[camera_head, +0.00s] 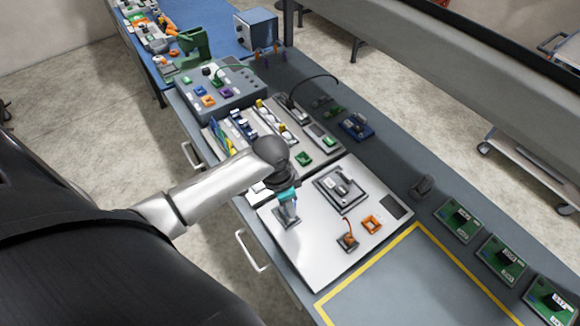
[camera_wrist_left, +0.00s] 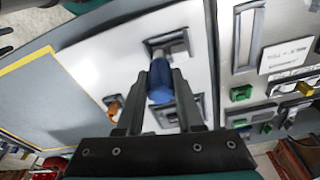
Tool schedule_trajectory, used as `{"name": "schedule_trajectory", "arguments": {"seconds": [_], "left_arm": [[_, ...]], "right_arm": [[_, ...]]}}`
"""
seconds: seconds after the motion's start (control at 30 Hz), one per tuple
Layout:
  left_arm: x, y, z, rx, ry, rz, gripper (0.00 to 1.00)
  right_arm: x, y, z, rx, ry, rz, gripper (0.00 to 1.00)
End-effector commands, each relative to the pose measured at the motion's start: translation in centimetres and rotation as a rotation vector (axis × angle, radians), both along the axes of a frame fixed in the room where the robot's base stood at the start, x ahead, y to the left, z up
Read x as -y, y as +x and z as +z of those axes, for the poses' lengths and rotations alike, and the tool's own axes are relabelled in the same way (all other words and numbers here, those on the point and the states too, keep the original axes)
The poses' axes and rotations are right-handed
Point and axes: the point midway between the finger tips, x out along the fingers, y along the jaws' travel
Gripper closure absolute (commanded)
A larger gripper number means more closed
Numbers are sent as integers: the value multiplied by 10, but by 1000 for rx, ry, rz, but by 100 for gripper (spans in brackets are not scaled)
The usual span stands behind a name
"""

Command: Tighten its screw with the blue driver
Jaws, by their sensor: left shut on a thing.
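My left gripper (camera_head: 288,216) is over the left part of a white board (camera_head: 309,247) on the bench. In the left wrist view its two fingers are closed on a blue handle (camera_wrist_left: 160,82), which looks like the blue driver. A grey fixture with a metal part (camera_head: 341,186) lies on the board to the right of the gripper. An orange frame (camera_head: 371,224) and a dark block with an orange piece (camera_head: 347,241) lie nearer the board's front. No screw can be made out. My right gripper is not in view.
Several green circuit boards (camera_head: 459,219) stand in a row at the right. A yellow-outlined area (camera_head: 415,285) in front of the white board is empty.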

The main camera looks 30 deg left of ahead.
Motion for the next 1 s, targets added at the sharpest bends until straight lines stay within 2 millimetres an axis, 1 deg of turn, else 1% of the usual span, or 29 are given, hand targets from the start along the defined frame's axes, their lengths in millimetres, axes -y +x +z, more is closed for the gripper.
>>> {"name": "schedule_trajectory", "arguments": {"seconds": [0.23,0.53,0.83,1.0], "left_arm": [[0,1,2,2,-1,3,100],[0,1,17,2,-1,3,100],[0,0,18,1,0,4,100],[0,1,30,4,0,4,100]], "right_arm": [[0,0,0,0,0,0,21],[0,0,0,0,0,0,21],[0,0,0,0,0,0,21],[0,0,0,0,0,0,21]]}}
